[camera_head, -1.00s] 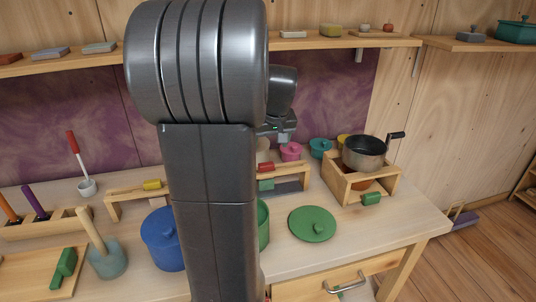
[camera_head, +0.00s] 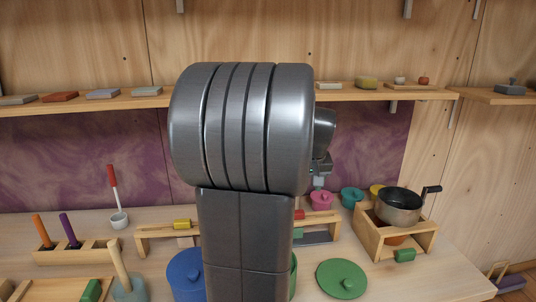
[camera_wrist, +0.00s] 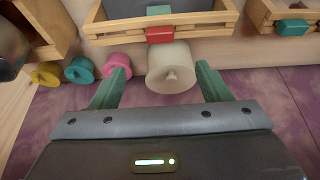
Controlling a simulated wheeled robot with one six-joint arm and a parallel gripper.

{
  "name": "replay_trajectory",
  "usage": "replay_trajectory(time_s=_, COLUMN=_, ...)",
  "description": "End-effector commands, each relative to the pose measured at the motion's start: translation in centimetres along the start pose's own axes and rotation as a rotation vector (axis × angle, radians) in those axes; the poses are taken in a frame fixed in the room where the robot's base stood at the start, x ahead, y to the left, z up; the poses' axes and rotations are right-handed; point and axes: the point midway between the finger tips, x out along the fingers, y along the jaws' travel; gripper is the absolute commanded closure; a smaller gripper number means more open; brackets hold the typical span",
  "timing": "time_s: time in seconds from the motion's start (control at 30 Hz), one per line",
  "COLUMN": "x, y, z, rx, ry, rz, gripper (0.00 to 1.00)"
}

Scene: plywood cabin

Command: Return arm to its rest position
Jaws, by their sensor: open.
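My arm stands upright in the middle of the head view and hides part of the counter behind it. My gripper shows in the wrist view (camera_wrist: 160,88), its two green fingers apart with nothing held between them. It also shows as a small part beside my arm's upper joint in the head view (camera_head: 318,175). In the wrist view a cream lidded pot (camera_wrist: 170,68) lies beyond the fingertips, in line with the gap between them. I cannot tell how far it is from the fingers.
A wooden counter (camera_head: 425,280) holds a blue pot (camera_head: 186,272), a green lid (camera_head: 341,278), a grey pan (camera_head: 399,207) on a wooden box stand (camera_head: 420,240), and small pink (camera_head: 320,200) and teal (camera_head: 351,196) pots. A shelf (camera_head: 150,101) with small blocks runs along the wall.

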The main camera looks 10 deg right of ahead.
Motion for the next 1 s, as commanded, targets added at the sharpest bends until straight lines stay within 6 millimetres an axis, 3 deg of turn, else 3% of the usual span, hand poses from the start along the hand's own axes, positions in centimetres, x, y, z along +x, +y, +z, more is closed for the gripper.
replay_trajectory(time_s=0.4, x=8.2, y=-0.1, z=0.1, rx=0.0, ry=-0.005, rz=-0.002, gripper=0.3)
replay_trajectory(time_s=0.6, x=11.2, y=-0.1, z=0.1, rx=0.0, ry=-0.004, rz=-0.002, gripper=0.3)
replay_trajectory(time_s=0.77, x=12.5, y=-0.1, z=0.1, rx=0.0, ry=-0.003, rz=-0.001, gripper=0.3)
replay_trajectory(time_s=1.0, x=12.2, y=0.0, z=0.0, rx=0.0, ry=-0.001, rz=-0.001, gripper=0.3)
